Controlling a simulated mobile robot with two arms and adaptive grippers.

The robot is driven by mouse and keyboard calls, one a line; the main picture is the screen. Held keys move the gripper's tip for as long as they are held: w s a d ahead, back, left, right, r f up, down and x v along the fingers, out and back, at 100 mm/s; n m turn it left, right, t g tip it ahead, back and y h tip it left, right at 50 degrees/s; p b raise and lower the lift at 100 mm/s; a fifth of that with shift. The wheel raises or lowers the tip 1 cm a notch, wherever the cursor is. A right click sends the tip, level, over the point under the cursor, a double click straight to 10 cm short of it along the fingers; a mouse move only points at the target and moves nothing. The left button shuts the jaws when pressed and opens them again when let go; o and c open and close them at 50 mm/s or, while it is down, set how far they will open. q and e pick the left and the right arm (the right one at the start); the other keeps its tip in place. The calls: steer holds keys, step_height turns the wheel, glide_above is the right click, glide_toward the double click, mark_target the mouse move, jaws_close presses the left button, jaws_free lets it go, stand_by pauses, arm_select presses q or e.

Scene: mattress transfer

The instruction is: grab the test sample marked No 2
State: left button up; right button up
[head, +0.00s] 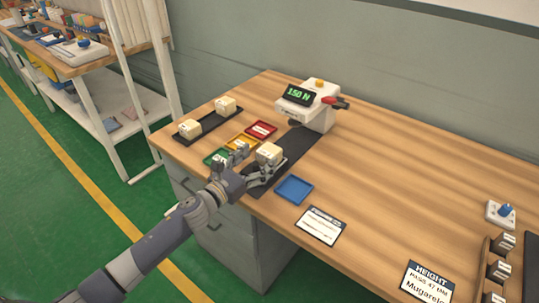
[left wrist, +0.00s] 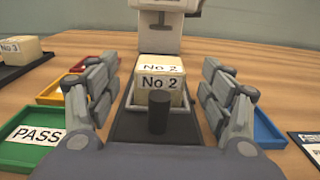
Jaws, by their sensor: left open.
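The test sample marked No 2 (left wrist: 160,82) is a cream block with dark lettering. It sits on a dark strip in front of the white testing device. In the head view the sample (head: 269,153) is beside my left gripper (head: 262,170). In the left wrist view my left gripper (left wrist: 160,100) is open, with one finger on each side of the sample and visible gaps to both. A dark cylinder (left wrist: 159,111) stands in front of the sample and hides part of its lower face. My right gripper is not in view.
The testing device (head: 312,106) reads 150 N. Green (head: 213,157), yellow (head: 243,141) and red (head: 261,130) trays lie to the left, a blue tray (head: 294,190) to the right. A black rack (head: 207,125) holds other blocks.

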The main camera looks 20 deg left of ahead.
mark_target(263, 155)
arm_select(q)
steer(key=shift+w+d, duration=0.1)
steer(key=shift+w, duration=0.15)
steer(key=p+x, duration=0.1)
steer(key=x, duration=0.3)
steer(key=shift+w, duration=0.25)
steer(key=shift+d, duration=0.1)
steer(key=c, duration=1.1)
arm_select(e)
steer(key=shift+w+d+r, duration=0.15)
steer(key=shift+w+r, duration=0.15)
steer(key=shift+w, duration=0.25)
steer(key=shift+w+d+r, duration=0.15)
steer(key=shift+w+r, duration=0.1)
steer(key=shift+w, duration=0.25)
